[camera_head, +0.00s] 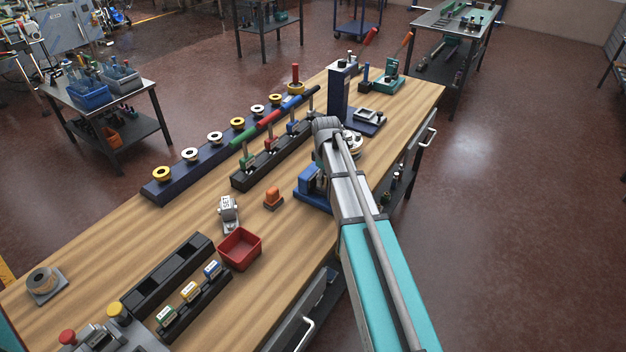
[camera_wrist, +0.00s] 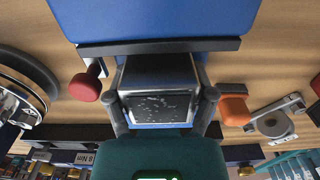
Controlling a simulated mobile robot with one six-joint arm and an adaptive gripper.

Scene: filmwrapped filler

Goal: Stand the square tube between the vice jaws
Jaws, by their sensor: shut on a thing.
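The square tube (camera_wrist: 158,74) is a silver, square-sided piece with a dark speckled end facing the wrist camera. My gripper (camera_wrist: 161,104) is shut on it, with one finger on each side. The blue vice (camera_wrist: 155,18) lies just past the tube in the wrist view, its dark jaw edge close to the tube's far side. I cannot tell whether the tube touches the jaw or how deep it sits. In the head view the vice (camera_head: 311,187) is partly hidden behind my arm, and the tube and fingers are not clearly visible there.
A red knob (camera_wrist: 86,84) stands close left of the tube in the wrist view. An orange block (camera_head: 273,198) and a red bin (camera_head: 240,248) stand left of the vice. A long black rack (camera_head: 250,178) with coloured handles lies behind. Bare wood lies between them.

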